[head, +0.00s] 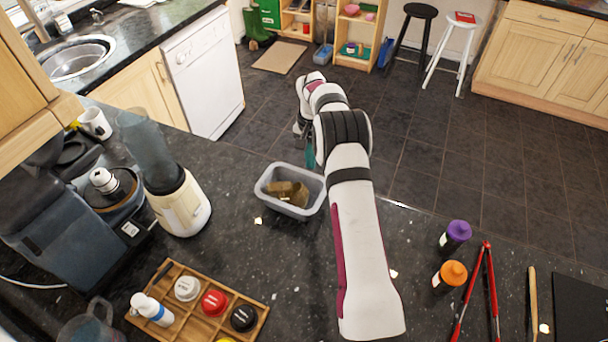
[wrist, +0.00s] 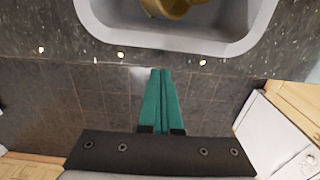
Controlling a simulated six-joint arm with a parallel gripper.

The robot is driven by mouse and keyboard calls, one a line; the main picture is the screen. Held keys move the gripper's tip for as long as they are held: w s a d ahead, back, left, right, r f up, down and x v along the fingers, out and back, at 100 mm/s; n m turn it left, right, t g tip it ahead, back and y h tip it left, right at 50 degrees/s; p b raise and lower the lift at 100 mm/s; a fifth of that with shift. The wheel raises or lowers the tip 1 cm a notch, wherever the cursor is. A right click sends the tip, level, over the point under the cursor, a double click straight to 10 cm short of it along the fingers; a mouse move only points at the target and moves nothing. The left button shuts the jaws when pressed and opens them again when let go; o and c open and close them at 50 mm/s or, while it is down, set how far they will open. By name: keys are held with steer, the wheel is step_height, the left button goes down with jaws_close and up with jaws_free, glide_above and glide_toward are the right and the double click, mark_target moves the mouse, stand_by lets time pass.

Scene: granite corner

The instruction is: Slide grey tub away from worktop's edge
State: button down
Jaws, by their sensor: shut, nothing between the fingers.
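The grey tub (head: 296,211) stands upright on the dark speckled worktop (head: 300,280), close to its far edge, with brown-yellow things inside. In the wrist view the tub's wall (wrist: 180,43) fills the top, with a narrow strip of worktop between it and the edge. My gripper (wrist: 160,72) has its teal fingers together and empty. In that view the tips appear just off the worktop's edge, over the floor side, apart from the tub. In the head view only a bit of teal shows beside the tub's far right corner; my arm hides the rest.
A blender (head: 182,205) and a coffee machine (head: 60,225) stand left of the tub. A wooden tray (head: 235,318) with several jars lies nearer. Purple-topped (head: 455,236) and orange-topped (head: 450,275) bottles and red tongs (head: 472,290) are right. Bare worktop lies on the tub's near side.

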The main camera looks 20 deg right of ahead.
mark_target(287, 209)
steer(key=f, duration=0.2)
steer(key=shift+s+a+f, duration=0.3)
steer(key=shift+f, duration=0.1)
steer(key=shift+s+a, duration=1.15)
steer(key=s+a, duration=0.7)
steer(key=s, duration=0.1)
steer(key=shift+a, duration=0.4)
steer(key=shift+w, duration=0.1)
